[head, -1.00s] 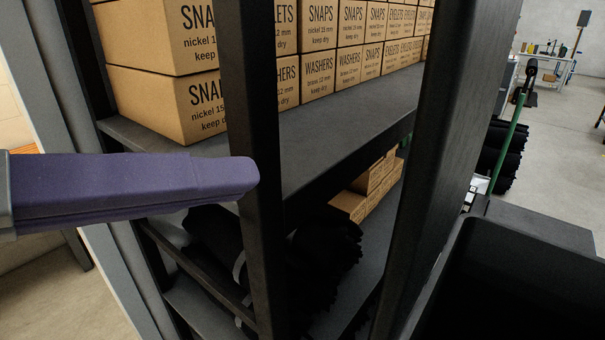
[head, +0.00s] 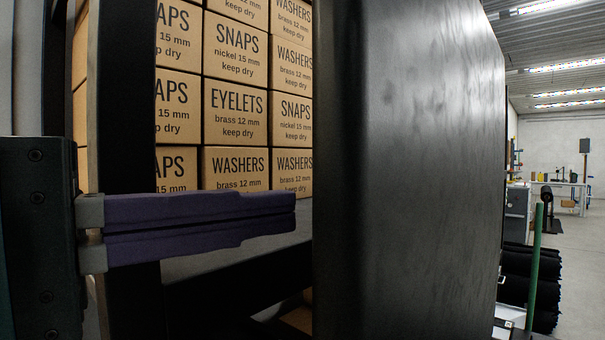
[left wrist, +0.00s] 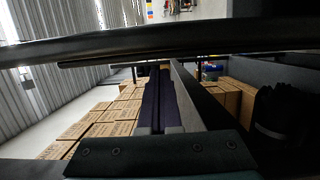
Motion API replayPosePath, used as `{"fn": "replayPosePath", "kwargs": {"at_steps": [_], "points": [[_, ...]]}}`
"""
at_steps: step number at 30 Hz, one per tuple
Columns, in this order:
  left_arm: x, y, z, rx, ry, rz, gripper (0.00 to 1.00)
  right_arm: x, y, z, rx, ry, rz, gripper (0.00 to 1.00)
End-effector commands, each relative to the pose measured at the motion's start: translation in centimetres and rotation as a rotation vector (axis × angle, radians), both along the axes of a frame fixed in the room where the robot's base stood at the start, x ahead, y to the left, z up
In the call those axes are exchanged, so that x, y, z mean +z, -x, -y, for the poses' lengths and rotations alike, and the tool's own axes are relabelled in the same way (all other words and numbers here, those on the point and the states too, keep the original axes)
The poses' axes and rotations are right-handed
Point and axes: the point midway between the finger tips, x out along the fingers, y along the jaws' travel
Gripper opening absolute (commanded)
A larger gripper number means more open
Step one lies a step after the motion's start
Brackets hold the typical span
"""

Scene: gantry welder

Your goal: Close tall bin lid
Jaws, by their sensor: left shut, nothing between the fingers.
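The tall bin's lid (head: 410,150) appears to be the large dark grey panel standing upright in the middle of the head view. The bin's body is not visible in the head view now. My left gripper (head: 292,212) has long purple fingers pressed together with nothing between them. It points right, on the shelf side of the lid. Its tips end just left of the panel's left edge; I cannot tell whether they touch. In the left wrist view, the shut fingers (left wrist: 160,95) point away from the camera, and a dark bar (left wrist: 200,42) crosses above them. My right gripper is not in view.
A dark shelf rack (head: 130,120) with stacked cardboard boxes (head: 236,110) is behind my left gripper. A rack post stands close behind the fingers. Black rolls (head: 530,275) and a green pole (head: 534,260) are at the right. Open floor (head: 580,270) lies beyond them.

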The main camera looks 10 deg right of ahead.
Motion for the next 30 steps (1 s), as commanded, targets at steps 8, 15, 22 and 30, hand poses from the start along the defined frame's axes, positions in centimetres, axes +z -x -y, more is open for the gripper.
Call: {"fn": "replayPosePath", "kwargs": {"at_steps": [8, 15, 22, 30], "points": [[0.2, -2.0, 3.9, -0.001, 0.000, -0.001, 0.00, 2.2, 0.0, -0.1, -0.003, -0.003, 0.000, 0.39], [0.0, -2.7, 5.3, 0.000, -0.002, 0.000, 0.00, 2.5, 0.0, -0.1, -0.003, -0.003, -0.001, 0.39], [-0.1, -2.7, 5.3, 0.000, -0.003, 0.001, 0.00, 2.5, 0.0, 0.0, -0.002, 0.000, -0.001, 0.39], [0.2, -2.5, 5.6, 0.000, -0.013, 0.014, 0.00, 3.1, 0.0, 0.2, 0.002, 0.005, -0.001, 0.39]]}}
